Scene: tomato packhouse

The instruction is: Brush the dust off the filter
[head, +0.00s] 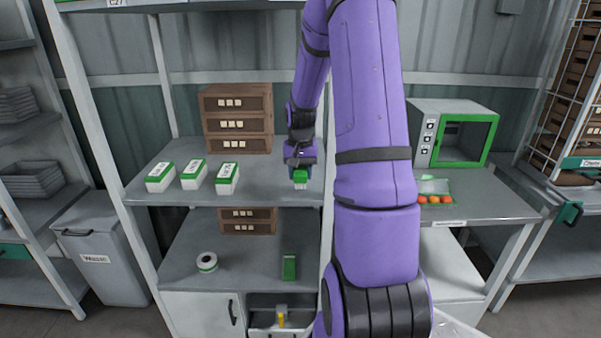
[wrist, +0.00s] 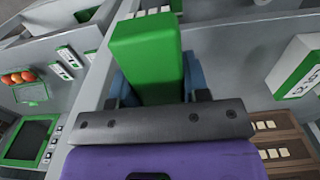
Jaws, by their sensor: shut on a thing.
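My gripper (head: 300,172) is shut on a plain green block (wrist: 147,55); the green block also shows below the fingers in the head view (head: 300,179). It is at the right part of the upper shelf, near the front edge; I cannot tell if it touches the shelf. The blue fingers (wrist: 158,85) sit on both sides of it in the wrist view. I cannot tell whether this block is the brush or another thing. No filter or dust can be made out. A small yellow thing (head: 281,320) stands in the open compartment below; its kind is unclear.
The upper shelf (head: 200,188) bears several green-topped white cartons (head: 193,173) and brown crates (head: 236,120). Below are a white roll (head: 207,262) and an upright green box (head: 289,267). At right are a green-framed cabinet (head: 455,135) and tomatoes (head: 434,199).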

